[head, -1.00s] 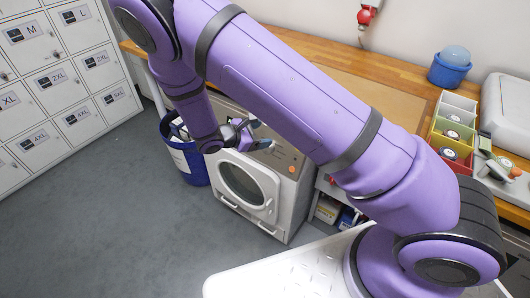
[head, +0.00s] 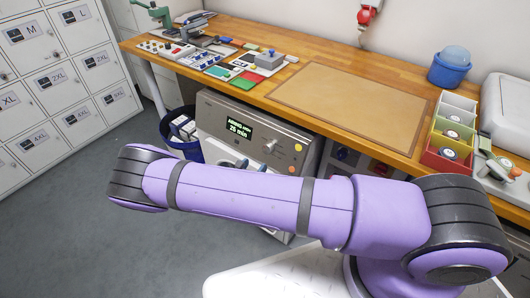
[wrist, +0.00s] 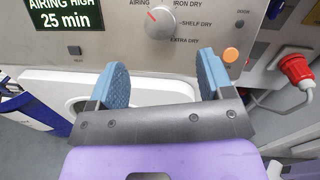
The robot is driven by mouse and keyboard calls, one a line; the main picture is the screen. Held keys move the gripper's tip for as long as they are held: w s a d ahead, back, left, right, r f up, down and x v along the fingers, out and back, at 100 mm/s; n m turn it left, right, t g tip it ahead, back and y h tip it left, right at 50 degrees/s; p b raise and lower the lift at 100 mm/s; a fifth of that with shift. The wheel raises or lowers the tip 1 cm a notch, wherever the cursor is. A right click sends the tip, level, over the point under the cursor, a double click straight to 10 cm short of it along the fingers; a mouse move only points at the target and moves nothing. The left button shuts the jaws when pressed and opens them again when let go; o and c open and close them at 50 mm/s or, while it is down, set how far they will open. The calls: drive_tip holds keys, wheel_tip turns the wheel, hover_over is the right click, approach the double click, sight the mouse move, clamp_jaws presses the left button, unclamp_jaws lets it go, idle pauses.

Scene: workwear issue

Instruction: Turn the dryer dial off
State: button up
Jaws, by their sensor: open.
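The dryer (head: 205,117) stands under the bench, its panel facing me. Its silver dial (head: 269,146) sits right of a lit display (head: 239,128) reading "AIRING HIGH" with about 25 min. In the wrist view the dial (wrist: 160,22) is at the top, its red mark pointing up-left near the "AIRING" label. My gripper (wrist: 163,78) is open and empty, its two blue fingers below the dial and apart from it in the picture. In the head view my gripper (head: 251,165) shows partly above my arm, which hides most of the dryer door.
An orange button (wrist: 231,55) is right of the dial. A red plug (wrist: 296,68) with a cable is further right. The wooden bench (head: 215,27) overhangs the dryer, with tools at its left. A blue bin (head: 182,148) stands left of the dryer.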

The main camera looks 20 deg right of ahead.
sight(266, 151)
drive_tip(key=x, duration=0.8)
drive_tip(key=shift+w+d, duration=0.25)
drive_tip(key=shift+d, duration=0.05)
drive_tip(key=c, duration=0.9)
